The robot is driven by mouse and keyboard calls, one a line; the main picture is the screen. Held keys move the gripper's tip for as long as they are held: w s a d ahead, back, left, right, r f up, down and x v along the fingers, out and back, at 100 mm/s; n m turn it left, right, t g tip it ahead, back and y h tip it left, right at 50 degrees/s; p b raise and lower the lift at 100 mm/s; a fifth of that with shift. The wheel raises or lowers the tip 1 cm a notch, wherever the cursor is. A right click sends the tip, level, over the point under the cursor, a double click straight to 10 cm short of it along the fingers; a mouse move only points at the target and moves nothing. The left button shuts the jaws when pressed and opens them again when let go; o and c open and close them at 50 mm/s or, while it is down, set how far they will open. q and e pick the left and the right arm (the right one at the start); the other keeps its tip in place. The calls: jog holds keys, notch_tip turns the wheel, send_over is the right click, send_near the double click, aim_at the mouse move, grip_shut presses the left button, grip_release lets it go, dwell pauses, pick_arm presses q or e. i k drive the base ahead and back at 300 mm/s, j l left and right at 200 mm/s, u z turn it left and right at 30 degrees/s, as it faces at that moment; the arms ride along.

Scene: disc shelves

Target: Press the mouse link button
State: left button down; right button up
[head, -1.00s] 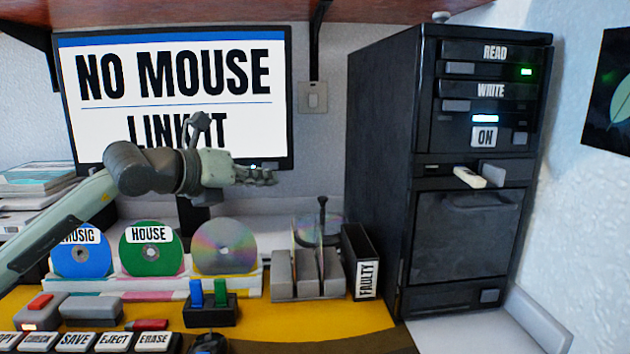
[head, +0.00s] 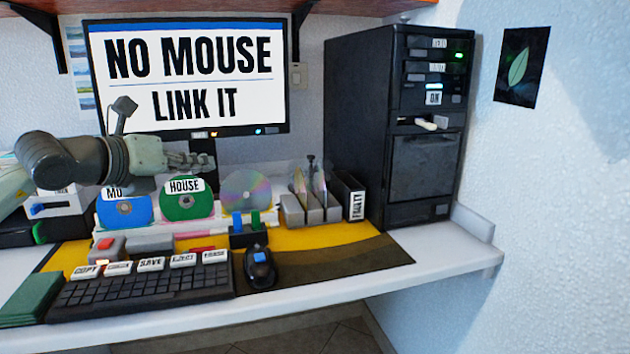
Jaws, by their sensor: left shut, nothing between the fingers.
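The monitor (head: 250,92) at the back reads "NO MOUSE LINK IT". Its lower bezel carries a small white label (head: 199,134), too small to read surely, with an orange light (head: 214,133) beside it and a blue-white light (head: 270,130) further right. The black mouse (head: 260,275) lies on the mat right of the keyboard, with a blue patch (head: 260,257) on top. My left gripper (head: 208,161) is shut and empty, pointing right, in front of the monitor's lower edge and above the discs. It appears apart from the mouse. My right gripper is out of view.
A disc rack (head: 165,226) with labelled discs stands below my left gripper. A keyboard (head: 140,290) with several labelled keys lies in front. A black computer tower (head: 355,110), switched "ON", stands right. The mat (head: 340,257) right of the mouse is clear.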

aim_at(259, 257)
jog(key=k+j, duration=0.4)
jog(key=k, duration=0.15)
jog(key=k+j, duration=0.45)
jog(key=k, duration=0.1)
